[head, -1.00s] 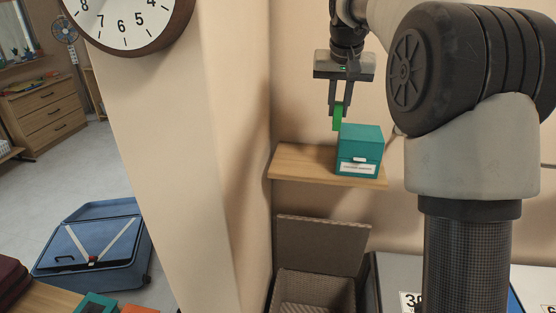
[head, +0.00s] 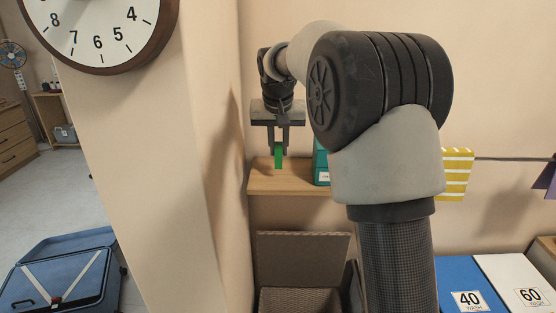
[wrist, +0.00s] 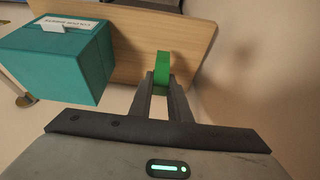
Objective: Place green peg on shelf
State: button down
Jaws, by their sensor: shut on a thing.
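The green peg (head: 278,156) is held between the fingertips of my gripper (head: 279,148), which is shut on it. The peg points down over the wooden shelf (head: 262,182) on the wall. In the wrist view the green peg (wrist: 163,68) sticks out past the fingertips of my gripper (wrist: 162,88), with the shelf (wrist: 190,40) behind it. I cannot tell whether the peg's lower end touches the shelf.
A teal box (head: 321,165) stands on the shelf, partly hidden by my arm; in the wrist view the teal box (wrist: 65,60) is left of the peg. The shelf's left part is bare. A wicker basket (head: 303,255) with a raised lid stands below.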

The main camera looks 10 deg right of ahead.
aim_at(279, 159)
jog(key=shift+f, duration=1.95)
jog(key=c, duration=1.7)
grip_release()
jog(key=shift+o, duration=0.2)
